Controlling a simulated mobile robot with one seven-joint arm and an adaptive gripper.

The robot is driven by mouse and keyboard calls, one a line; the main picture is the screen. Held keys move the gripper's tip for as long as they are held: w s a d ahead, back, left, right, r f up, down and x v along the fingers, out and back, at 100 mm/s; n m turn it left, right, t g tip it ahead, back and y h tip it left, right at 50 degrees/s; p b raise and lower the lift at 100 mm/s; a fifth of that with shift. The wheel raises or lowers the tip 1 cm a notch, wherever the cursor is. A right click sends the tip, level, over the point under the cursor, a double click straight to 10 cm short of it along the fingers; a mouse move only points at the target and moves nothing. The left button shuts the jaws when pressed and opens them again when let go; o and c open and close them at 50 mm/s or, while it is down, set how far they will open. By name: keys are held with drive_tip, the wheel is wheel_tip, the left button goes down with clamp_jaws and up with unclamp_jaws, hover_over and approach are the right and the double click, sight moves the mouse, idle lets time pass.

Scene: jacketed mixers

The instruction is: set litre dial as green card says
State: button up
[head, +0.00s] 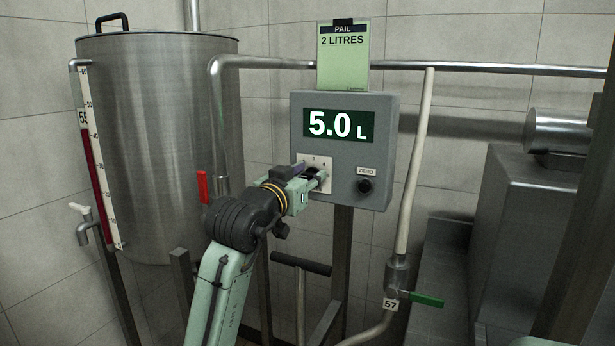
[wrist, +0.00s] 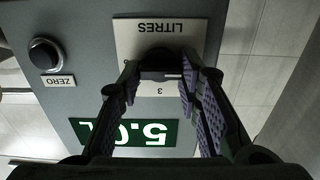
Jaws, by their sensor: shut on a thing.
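The green card (head: 342,58) above the grey control box (head: 383,137) reads PAIL, 2 LITRES. The box's display (head: 337,125) reads 5.0 L; it shows upside down in the wrist view (wrist: 140,132). The litre dial is a dark knob (wrist: 160,58) on a white plate marked LITRES (wrist: 125,33). My gripper (head: 316,178) is at this plate, shut on the dial, with one finger on each side in the wrist view (wrist: 160,76). The dial's pointer is hidden, and only a few scale numbers show.
A black ZERO button (head: 365,186) sits right of the dial. A steel tank (head: 160,140) with a red level gauge (head: 94,170) stands at left. A pale hose (head: 413,170) runs down right of the box to a green-handled valve (head: 426,299). Steel pipes cross behind.

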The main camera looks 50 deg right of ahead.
drive_tip(key=shift+c, duration=0.9)
drive_tip(key=m+b, duration=0.1)
drive_tip(key=m, duration=0.3)
drive_tip(key=shift+s+m+b, duration=0.15)
drive_tip(key=shift+m+b, duration=0.6)
drive_tip(key=shift+m, duration=1.65)
drive_tip(key=o, duration=1.1)
drive_tip(key=shift+o, duration=0.2)
